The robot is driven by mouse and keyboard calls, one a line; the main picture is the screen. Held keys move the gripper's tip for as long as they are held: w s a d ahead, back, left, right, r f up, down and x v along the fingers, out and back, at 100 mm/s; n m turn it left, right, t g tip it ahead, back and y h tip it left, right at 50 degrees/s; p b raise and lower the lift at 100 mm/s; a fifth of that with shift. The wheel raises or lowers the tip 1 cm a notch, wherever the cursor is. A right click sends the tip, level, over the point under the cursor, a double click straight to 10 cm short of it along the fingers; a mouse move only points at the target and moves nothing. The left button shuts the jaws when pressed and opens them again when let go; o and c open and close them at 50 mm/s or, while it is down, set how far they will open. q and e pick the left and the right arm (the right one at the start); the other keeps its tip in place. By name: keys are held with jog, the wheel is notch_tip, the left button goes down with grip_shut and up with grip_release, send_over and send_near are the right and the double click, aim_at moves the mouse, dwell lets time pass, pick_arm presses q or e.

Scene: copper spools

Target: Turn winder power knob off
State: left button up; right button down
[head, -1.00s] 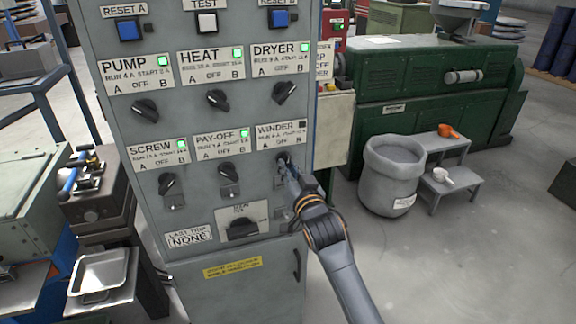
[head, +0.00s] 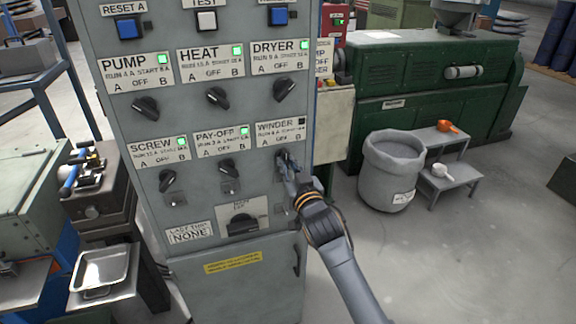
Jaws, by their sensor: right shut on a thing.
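The winder knob (head: 281,156) is a small dark rotary knob under the WINDER label (head: 281,131) on the grey control panel. The label reads A, OFF, B, and the lamp (head: 302,121) beside its name is dark. My right gripper (head: 285,163) is shut on the knob, coming from the lower right. Its fingers cover most of the knob, so I cannot tell where it points.
The pay-off knob (head: 228,168) sits left of the winder knob, and the dryer knob (head: 285,91) is above it. Their lamps are green. A larger rotary switch (head: 242,223) is below. A grey bin (head: 392,170) and small steps (head: 447,172) stand on open floor at right.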

jog(key=c, duration=1.3)
grip_release()
jog(key=shift+c, duration=0.2)
jog(key=v, duration=1.2)
notch_tip(320, 180, down, 22)
jog(key=s+d+g+h, duration=0.1)
jog(key=d+g+h, duration=0.1)
jog(key=d+g, duration=0.15)
jog(key=s+d+f+g+h, duration=0.1)
jog(key=s+d+f+g, duration=0.1)
jog(key=s+f, duration=0.35)
jog(key=s+d+f+g, duration=0.1)
jog(key=s+f, duration=0.1)
jog(key=f, duration=0.7)
jog(key=s+d+f+g+h, duration=0.15)
jog(key=s+f, duration=0.25)
jog(key=f, duration=0.4)
jog(key=s+d+f+g, duration=0.2)
jog(key=s+f, duration=0.4)
jog(key=s, duration=0.6)
jog(key=s+d+f+g, duration=0.3)
jog(key=s+d+f, duration=0.2)
jog(key=s, duration=0.8)
jog(key=s+d+f+m+g+h, duration=0.1)
jog(key=s+d+f+g, duration=0.2)
jog(key=s+f, duration=0.6)
jog(key=s+d, duration=0.1)
jog(key=s, duration=0.3)
jog(key=shift+s+d+f+b, duration=0.25)
jog(key=shift+b, duration=0.1)
